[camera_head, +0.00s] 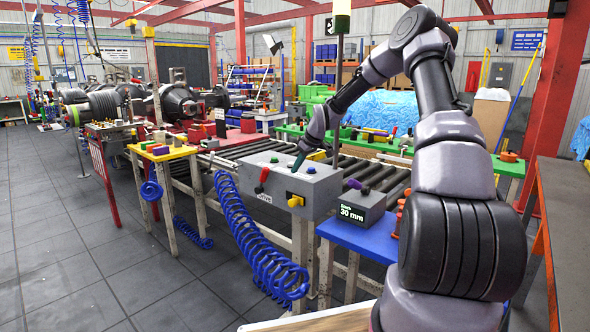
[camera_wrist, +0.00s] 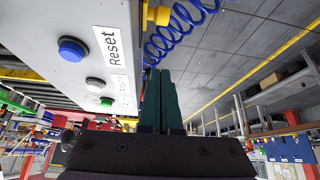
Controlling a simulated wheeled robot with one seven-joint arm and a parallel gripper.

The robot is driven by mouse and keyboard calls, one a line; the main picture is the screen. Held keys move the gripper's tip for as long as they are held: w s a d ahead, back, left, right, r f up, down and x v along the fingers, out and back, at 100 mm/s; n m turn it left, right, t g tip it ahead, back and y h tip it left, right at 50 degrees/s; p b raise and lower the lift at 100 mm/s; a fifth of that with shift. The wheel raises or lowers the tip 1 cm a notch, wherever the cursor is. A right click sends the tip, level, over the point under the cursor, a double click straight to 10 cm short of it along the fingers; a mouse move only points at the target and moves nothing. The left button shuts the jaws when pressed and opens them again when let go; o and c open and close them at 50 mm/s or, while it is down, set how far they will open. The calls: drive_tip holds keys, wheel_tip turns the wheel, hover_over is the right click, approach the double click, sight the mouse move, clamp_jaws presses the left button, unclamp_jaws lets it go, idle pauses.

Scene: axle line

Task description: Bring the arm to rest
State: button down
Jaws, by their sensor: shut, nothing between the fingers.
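My arm reaches from the right of the head view over the conveyor, bent high at the elbow. My gripper (camera_head: 299,161) points down just above the top of a grey control box (camera_head: 322,190), and whether it touches the box I cannot tell. In the wrist view, my gripper's dark green fingers (camera_wrist: 160,98) are together with nothing between them. Beside them is the box's pale panel (camera_wrist: 118,35), with a "Reset" label, a blue button (camera_wrist: 72,48) and a white button (camera_wrist: 95,85).
A red-handled lever (camera_head: 264,175) and a yellow knob (camera_head: 295,201) stick out of the box front. A "30 mm" display (camera_head: 357,212) stands on a blue table (camera_head: 362,237). A coiled blue hose (camera_head: 245,232) hangs left of the box. Open floor (camera_head: 120,265) lies at left.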

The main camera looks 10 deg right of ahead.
drive_tip(key=s+r+m+h, duration=0.4)
drive_tip(key=s+r+m, duration=0.2)
drive_tip(key=s+r, duration=1.6)
drive_tip(key=s+r+m+t+y, duration=0.1)
drive_tip(key=s+r+m, duration=0.1)
drive_tip(key=s, duration=0.9)
drive_tip(key=s+r+m+t+y, duration=0.1)
drive_tip(key=s+m, duration=0.3)
drive_tip(key=s, duration=0.8)
drive_tip(key=shift+d+r, duration=0.15)
drive_tip(key=shift+r, duration=0.35)
